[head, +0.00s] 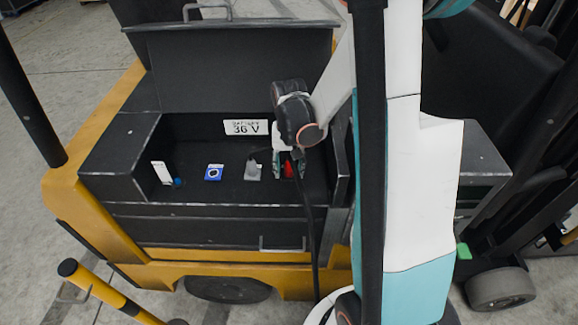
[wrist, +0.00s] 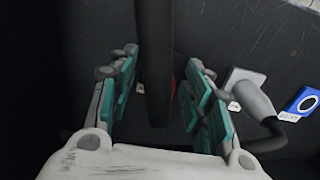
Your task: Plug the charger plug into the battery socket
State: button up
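My gripper (head: 289,160) is inside the open battery bay, pointing down at its floor. In the wrist view, its teal-padded fingers (wrist: 162,75) are apart, with a thick black cable (wrist: 154,60) between them and dark gaps on both sides. In the head view the cable (head: 311,230) hangs over the bay's front. A red piece (head: 289,168) sits between the fingertips; in the wrist view only a sliver (wrist: 173,87) shows behind the cable. I cannot tell whether it is the charger plug, the battery socket or both, nor whether they are joined.
A grey connector (head: 253,172) with a bent cable stands close beside the fingers; it also shows in the wrist view (wrist: 250,95). A blue sign (head: 214,173) and a white plate (head: 161,172) are farther left. The raised lid (head: 235,70) stands behind.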

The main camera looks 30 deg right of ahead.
aim_at(287, 161)
notch_tip(287, 161, up, 12)
dwell(0.8)
dwell(0.4)
jog(key=shift+w+a, duration=0.1)
jog(key=shift+a, duration=0.15)
jog(key=s+a+r+n+t+h+b, duration=0.1)
jog(key=s+a+r+n+t+b, duration=0.3)
jog(key=a, duration=0.3)
jog(key=s+a+f+n+t+y+b, duration=0.1)
jog(key=s+a+f+n+t+b, duration=0.1)
jog(key=s, duration=0.7)
jog(key=a+f+t+b, duration=0.1)
jog(key=a+f+b, duration=0.1)
jog(key=a+b, duration=0.1)
jog(key=shift+a+f+n, duration=0.3)
jog(key=shift+a+n, duration=0.1)
jog(key=shift+a, duration=0.45)
jog(key=shift+o, duration=0.3)
